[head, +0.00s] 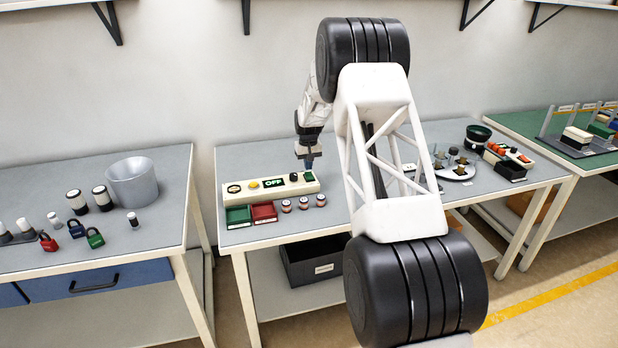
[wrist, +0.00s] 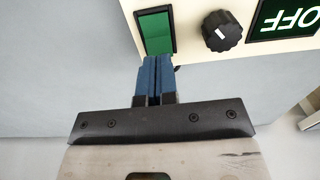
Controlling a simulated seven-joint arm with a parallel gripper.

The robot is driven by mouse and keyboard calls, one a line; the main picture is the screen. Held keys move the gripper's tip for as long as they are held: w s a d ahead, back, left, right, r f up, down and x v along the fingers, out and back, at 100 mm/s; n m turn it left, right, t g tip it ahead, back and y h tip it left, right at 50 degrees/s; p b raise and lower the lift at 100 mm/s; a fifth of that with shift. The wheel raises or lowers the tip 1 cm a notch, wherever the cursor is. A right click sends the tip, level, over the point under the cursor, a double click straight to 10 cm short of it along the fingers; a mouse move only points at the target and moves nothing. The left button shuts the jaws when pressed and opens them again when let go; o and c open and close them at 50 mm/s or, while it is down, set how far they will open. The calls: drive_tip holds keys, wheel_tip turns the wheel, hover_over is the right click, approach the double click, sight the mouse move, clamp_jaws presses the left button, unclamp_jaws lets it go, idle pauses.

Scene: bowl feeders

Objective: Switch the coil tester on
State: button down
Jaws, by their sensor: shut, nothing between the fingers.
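A long cream control box (head: 247,197) stands on the middle table; it appears to be the coil tester, though no name is readable on it. It carries a yellow button (head: 253,184), a dark display (head: 273,182) reading OFF in green, and a black knob (head: 293,177). In the wrist view, a green rectangular switch (wrist: 155,32) sits beside the knob (wrist: 221,30) and the upside-down OFF display (wrist: 287,17). My gripper (head: 309,167) is shut and empty at the box's right end. Its blue fingertips (wrist: 155,59) are at the green switch's near edge; I cannot tell whether they touch.
A green tray (head: 238,216) and a red tray (head: 263,212) stand before the box, with small red-banded parts (head: 303,203) beside them. My arm hides part of the table's right half. The left table holds a grey bowl (head: 133,182) and padlocks (head: 94,238).

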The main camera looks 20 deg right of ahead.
sight(308, 173)
drive_tip(key=shift+f, duration=1.3)
idle(1.1)
drive_tip(key=shift+r, duration=0.1)
drive_tip(key=shift+r, duration=3.4)
drive_tip(key=shift+r, duration=0.1)
